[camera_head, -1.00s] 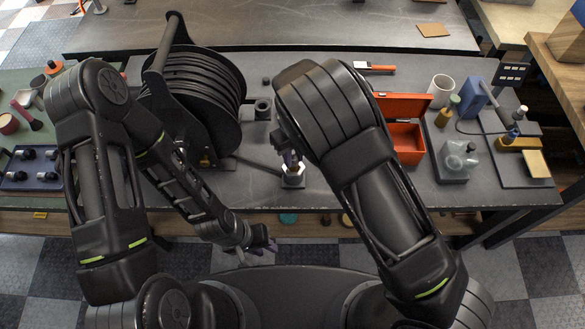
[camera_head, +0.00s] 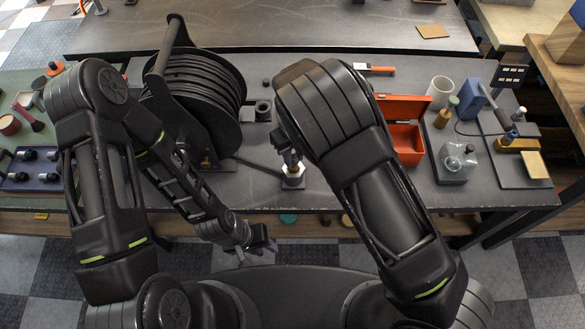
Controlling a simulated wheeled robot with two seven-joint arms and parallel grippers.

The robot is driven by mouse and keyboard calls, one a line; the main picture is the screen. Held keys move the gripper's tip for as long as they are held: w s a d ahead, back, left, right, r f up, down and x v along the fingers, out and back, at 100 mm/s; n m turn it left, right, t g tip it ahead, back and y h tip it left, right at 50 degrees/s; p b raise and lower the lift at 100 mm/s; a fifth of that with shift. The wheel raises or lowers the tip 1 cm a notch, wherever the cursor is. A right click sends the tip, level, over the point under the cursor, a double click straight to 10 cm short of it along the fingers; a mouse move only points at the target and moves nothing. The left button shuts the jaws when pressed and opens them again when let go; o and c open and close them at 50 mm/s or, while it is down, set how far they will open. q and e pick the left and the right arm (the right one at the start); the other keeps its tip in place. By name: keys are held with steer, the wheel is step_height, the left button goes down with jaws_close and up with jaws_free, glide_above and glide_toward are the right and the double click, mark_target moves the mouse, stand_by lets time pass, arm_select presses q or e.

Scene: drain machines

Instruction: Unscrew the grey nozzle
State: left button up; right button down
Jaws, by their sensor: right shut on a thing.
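My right gripper (camera_head: 292,160) is over the bench near its front edge, partly hidden behind my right arm. It is shut on the grey nozzle (camera_head: 293,169), a small pale metal piece sitting in a dark square holder (camera_head: 293,182). Most of the nozzle is covered by the fingers and the glare on it. My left gripper (camera_head: 262,247) hangs low in front of the bench, away from the nozzle. Its fingers are small and dark, and I cannot tell whether they are apart.
A black hose reel (camera_head: 200,95) stands left of the holder, with a dark bar reaching from it toward the holder. An open orange toolbox (camera_head: 405,140) stands to the right.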

mark_target(294, 155)
steer(key=shift+r+p, duration=1.2)
steer(key=shift+r, duration=0.45)
